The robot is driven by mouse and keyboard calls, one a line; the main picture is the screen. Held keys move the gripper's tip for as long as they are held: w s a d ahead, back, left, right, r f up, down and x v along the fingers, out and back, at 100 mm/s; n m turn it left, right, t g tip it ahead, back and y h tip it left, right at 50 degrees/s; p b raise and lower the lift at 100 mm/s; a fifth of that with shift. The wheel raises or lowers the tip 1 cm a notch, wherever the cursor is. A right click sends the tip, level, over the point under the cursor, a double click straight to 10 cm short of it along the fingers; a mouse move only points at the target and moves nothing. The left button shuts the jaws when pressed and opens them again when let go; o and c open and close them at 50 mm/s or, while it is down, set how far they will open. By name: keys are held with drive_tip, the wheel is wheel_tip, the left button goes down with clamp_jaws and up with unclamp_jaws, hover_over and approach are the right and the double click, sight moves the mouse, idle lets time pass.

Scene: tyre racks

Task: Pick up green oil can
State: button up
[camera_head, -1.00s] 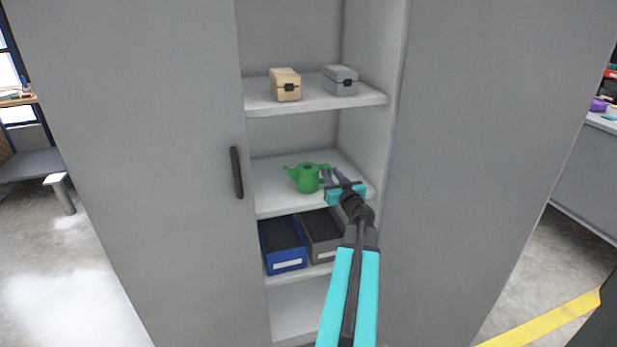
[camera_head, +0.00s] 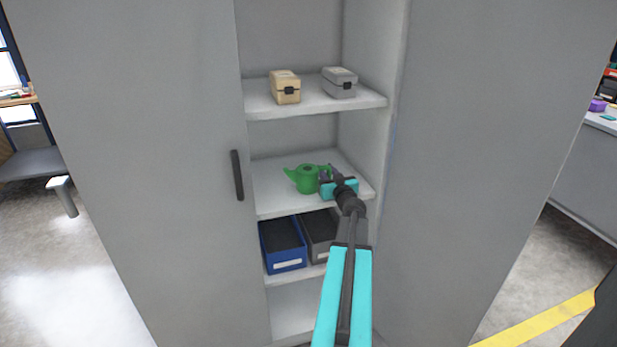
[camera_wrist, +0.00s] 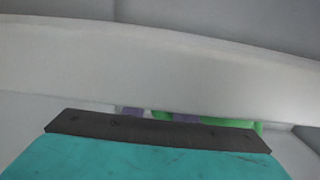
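The green oil can (camera_head: 307,179) stands upright on the middle shelf of the cabinet, its spout to the left and its handle to the right. My gripper (camera_head: 328,172) is at the handle side of the can and covers part of the handle. In the wrist view, the two purple fingers (camera_wrist: 158,114) show apart, with a little green between them. More green of the can (camera_wrist: 240,123) shows to their right. Most of the can is hidden there behind my gripper's body. Contact between fingers and handle cannot be made out.
The middle shelf (camera_head: 275,203) is bare left of the can. A tan box (camera_head: 285,88) and a grey box (camera_head: 339,83) sit on the shelf above. A blue bin (camera_head: 283,245) and a dark grey bin (camera_head: 320,236) are below. A cabinet door (camera_head: 150,180) is at left.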

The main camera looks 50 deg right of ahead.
drive_tip(key=shift+w+d, duration=0.3)
drive_tip(key=shift+w, duration=0.1)
idle(0.3)
clamp_jaws()
